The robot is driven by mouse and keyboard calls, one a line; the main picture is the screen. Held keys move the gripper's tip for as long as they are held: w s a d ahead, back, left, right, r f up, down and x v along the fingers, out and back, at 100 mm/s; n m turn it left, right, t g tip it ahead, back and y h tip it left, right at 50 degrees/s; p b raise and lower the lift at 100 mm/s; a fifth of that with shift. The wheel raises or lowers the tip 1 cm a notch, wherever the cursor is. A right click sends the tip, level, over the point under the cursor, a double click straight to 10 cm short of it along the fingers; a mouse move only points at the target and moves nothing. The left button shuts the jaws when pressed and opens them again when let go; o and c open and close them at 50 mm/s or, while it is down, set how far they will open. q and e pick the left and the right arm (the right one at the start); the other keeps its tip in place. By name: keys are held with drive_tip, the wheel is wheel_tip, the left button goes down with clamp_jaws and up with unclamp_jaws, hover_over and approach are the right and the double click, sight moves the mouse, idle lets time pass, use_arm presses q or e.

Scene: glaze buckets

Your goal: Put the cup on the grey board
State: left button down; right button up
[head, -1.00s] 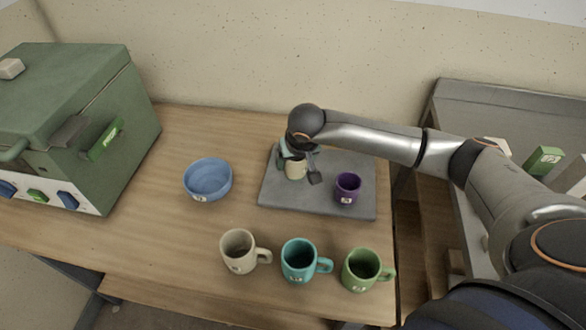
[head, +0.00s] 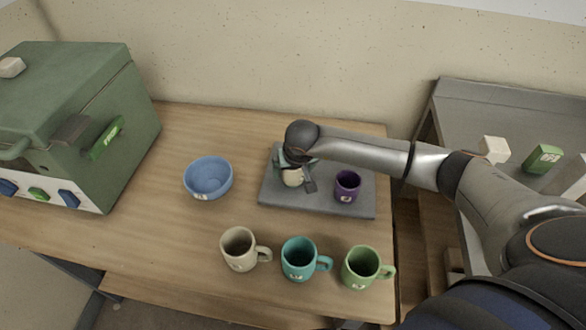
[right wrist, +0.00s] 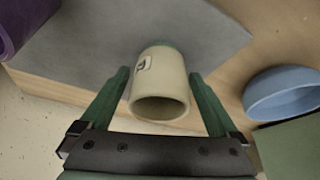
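A cream cup (head: 292,178) is at the left part of the grey board (head: 325,203). In the right wrist view the cup (right wrist: 160,85) sits between the two green fingers, its mouth towards the camera and a label on its side. My right gripper (head: 296,172) reaches down around it from above. A narrow gap shows on either side in the right wrist view, so the fingers look open around it. The gripper hides the cup's upper part in the head view. My left gripper is not in view.
A purple cup (head: 347,186) stands on the board's right part. A blue bowl (head: 207,193) stands to the left. Cream (head: 238,262), teal (head: 299,272) and green (head: 361,279) mugs line the front. A green kiln-like box (head: 70,125) stands at far left.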

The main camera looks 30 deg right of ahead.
drive_tip(key=shift+r, duration=0.5)
drive_tip(key=v, duration=1.1)
drive_tip(key=shift+s+r, duration=0.1)
drive_tip(key=shift+s, duration=0.05)
